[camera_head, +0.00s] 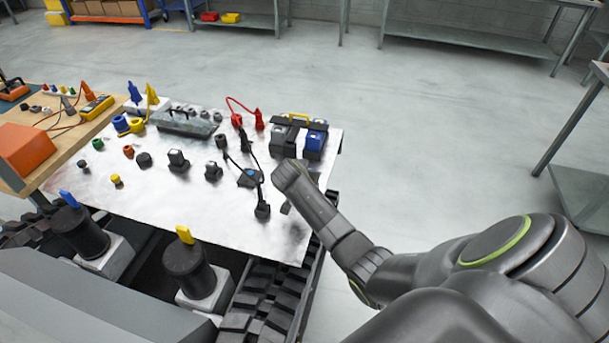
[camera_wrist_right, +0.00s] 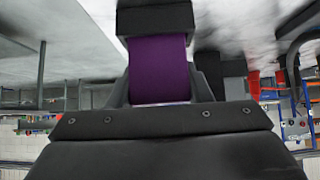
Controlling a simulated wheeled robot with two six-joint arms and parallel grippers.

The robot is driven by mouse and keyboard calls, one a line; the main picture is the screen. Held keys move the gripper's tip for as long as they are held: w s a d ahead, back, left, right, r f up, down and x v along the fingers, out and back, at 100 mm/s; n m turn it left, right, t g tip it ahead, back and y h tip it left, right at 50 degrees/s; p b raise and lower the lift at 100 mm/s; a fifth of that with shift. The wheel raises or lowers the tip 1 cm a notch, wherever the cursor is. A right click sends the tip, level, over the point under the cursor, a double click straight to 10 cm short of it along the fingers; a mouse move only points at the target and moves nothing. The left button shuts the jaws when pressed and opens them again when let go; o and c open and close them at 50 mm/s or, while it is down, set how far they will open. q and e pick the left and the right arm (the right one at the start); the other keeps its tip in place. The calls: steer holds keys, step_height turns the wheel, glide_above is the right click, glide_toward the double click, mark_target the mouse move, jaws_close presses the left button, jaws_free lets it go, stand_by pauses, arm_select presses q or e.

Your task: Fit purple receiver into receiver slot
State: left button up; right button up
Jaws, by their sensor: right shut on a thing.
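My right gripper (camera_wrist_right: 160,82) is shut on the purple receiver (camera_wrist_right: 158,62), which shows between its fingers in the right wrist view. A dark block (camera_wrist_right: 155,19) covers the receiver's far end. In the head view my right arm reaches over the table's right side, and the receiver is hidden behind it. A black rack (camera_head: 284,138) at the table's back right holds a blue unit (camera_head: 315,139) with a pale top. I cannot tell which opening is the receiver slot. My left gripper is not in view.
The white tabletop (camera_head: 215,213) carries several small black, green and yellow parts. A black cable (camera_head: 242,160) and red leads (camera_head: 240,104) lie near the rack. A grey tray (camera_head: 187,122) stands at the back. The table's front centre is fairly clear.

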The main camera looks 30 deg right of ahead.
steer(key=shift+f, duration=0.4)
steer(key=o, duration=1.1)
steer(key=b+v, duration=0.1)
steer(key=v, duration=1.6)
steer(key=shift+s+a, duration=0.15)
